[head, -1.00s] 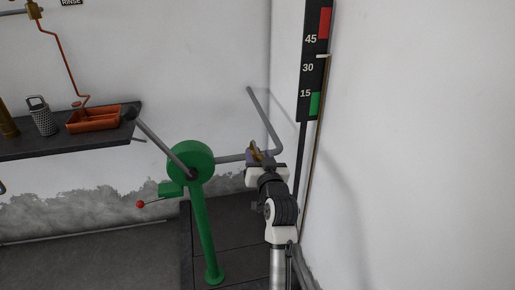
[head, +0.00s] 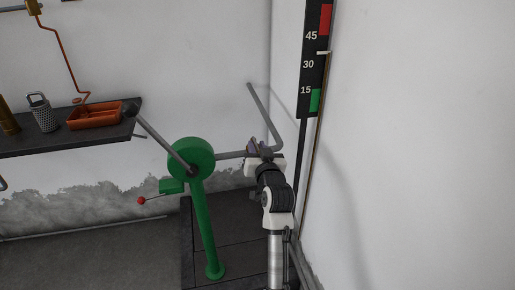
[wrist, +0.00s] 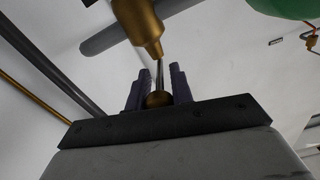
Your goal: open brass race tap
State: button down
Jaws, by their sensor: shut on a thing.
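The brass tap (wrist: 137,25) sits on the grey pipe and fills the upper middle of the wrist view. A thin metal stem runs down from it to a brass ball end (wrist: 158,99). My gripper (wrist: 157,92) has its two dark purple fingers on either side of this ball and is shut on it. In the head view my gripper (head: 252,149) is at the grey pipe (head: 230,155), right of the green drum. There the fingers and wrist hide most of the tap.
A black gauge board (head: 314,60) and the white wall are close on the right. A dark shelf (head: 70,146) with an orange tray (head: 95,116) is at left.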

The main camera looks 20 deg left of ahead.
jog(key=shift+d+f+y+b, duration=0.15)
jog(key=shift+y+b, duration=0.15)
jog(key=shift+b, duration=0.2)
jog(key=shift+w+d+n+g+y+b, duration=0.45)
jog(key=shift+n+g+y+b, duration=0.7)
jog(key=shift+g+b, duration=0.6)
jog(key=shift+w+d+n+g+y+b, duration=0.25)
jog(key=shift+w+n+g+y+b, duration=0.3)
jog(key=shift+n+g+y+b, duration=1.05)
jog(key=shift+w+d+n+g+y+b, duration=0.45)
jog(key=shift+n+g+b, duration=0.65)
jog(key=shift+b, duration=1.2)
jog(key=shift+a+r+g, duration=0.1)
jog(key=shift+r+g, duration=0.1)
jog(key=shift+g, duration=0.05)
jog(key=c, duration=1.2)
grip_release()
jog(key=shift+c, duration=0.2)
